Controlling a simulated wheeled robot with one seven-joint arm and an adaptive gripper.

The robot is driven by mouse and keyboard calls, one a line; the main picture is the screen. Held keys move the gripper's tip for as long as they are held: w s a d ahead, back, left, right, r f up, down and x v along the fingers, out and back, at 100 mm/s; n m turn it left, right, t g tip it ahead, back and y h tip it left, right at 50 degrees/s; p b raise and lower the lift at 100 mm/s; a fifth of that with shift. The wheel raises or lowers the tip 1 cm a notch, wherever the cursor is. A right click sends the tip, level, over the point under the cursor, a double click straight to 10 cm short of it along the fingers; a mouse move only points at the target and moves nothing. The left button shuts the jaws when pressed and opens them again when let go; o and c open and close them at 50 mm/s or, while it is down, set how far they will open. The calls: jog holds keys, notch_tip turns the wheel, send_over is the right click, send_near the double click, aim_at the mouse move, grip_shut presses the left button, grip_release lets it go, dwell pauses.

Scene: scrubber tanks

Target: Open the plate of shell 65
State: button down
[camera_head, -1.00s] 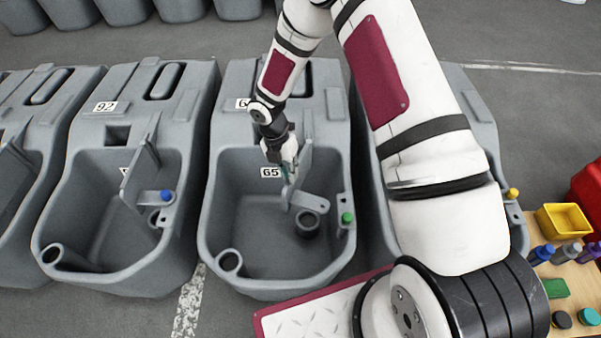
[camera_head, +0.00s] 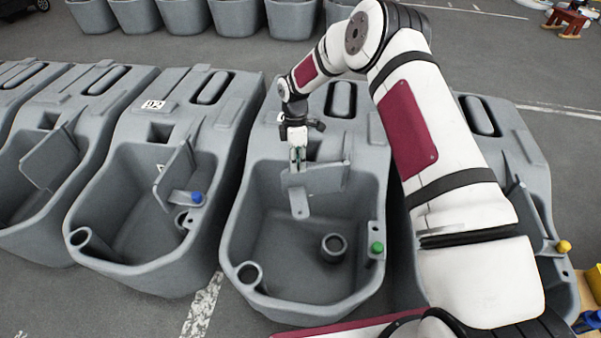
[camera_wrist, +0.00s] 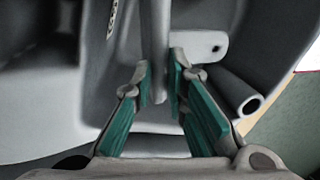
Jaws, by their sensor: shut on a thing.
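The tank that is shell 65 (camera_head: 255,220) stands in the middle of the head view. Its grey plate (camera_head: 325,180) now spans the back of the basin, with a holed tab (camera_head: 300,205) hanging at its lower left. My gripper (camera_head: 297,160) is shut on the plate's left edge from above and behind. In the wrist view the plate (camera_wrist: 155,35) stands edge-on between the teal-padded fingers (camera_wrist: 160,80). The number label on the basin wall is hidden in the head view; part of a label (camera_wrist: 112,18) shows in the wrist view.
A green knob (camera_head: 377,248) sits on the right rim, and a short pipe (camera_head: 334,246) rises from the basin floor. Tank 92 (camera_head: 130,240), with a blue knob (camera_head: 197,198), stands to the left. My arm covers much of the tank to the right.

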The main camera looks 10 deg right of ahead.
jog(key=shift+w+d+m+b, duration=0.15)
jog(key=shift+w+m+b, duration=0.15)
jog(key=shift+w+m, duration=0.5)
jog(key=shift+w, duration=0.15)
jog(key=c, duration=1.6)
grip_release()
jog(key=shift+r, duration=0.1)
jog(key=r, duration=0.4)
jog(key=w+r, duration=0.1)
jog(key=r, duration=0.2)
jog(key=w+r, duration=0.1)
jog(key=r, duration=0.3)
jog(key=shift+w+d+r, duration=0.1)
jog(key=shift+w+r, duration=0.05)
jog(key=shift+r, duration=0.15)
